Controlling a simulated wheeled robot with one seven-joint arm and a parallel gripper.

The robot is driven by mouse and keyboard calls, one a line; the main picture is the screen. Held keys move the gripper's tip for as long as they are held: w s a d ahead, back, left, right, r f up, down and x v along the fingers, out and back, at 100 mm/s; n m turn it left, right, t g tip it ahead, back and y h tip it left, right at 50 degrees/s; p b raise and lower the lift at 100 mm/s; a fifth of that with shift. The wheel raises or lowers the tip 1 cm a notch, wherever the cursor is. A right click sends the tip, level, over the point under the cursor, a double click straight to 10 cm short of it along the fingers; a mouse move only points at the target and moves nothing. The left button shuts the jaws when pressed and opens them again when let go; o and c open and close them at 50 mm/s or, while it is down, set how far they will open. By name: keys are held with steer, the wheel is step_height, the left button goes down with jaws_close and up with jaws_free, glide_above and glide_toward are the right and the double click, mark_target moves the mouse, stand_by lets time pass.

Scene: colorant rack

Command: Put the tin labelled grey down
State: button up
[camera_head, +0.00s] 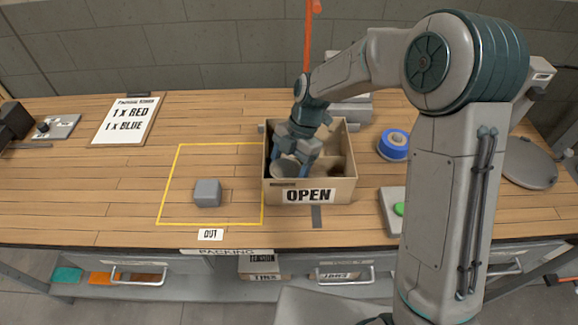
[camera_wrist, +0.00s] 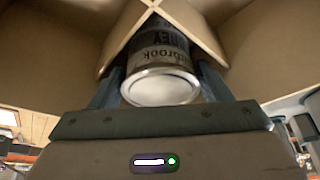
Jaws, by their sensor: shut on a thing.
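The grey tin (camera_wrist: 163,62) sits between my two fingers in the wrist view. Its label reads upside down, and the letters "EY" and part of a name show. My gripper (camera_head: 292,160) is shut on this tin and reaches down into the left part of the open cardboard box (camera_head: 342,184). In the head view the tin (camera_head: 287,174) shows only partly, below the fingers inside the box. Cardboard dividers (camera_wrist: 128,28) cross close to the tin. I cannot tell whether the tin touches the box floor.
A grey block (camera_head: 207,192) stands in the yellow-outlined area marked OUT, left of the box. A clipboard (camera_head: 125,120) lists 1 x red and 1 x blue. A blue roll (camera_head: 393,146) and a green button (camera_head: 399,209) are to the right.

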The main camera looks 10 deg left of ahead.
steer(key=shift+f, duration=0.2)
steer(key=o, duration=0.9)
steer(key=shift+r, duration=0.1)
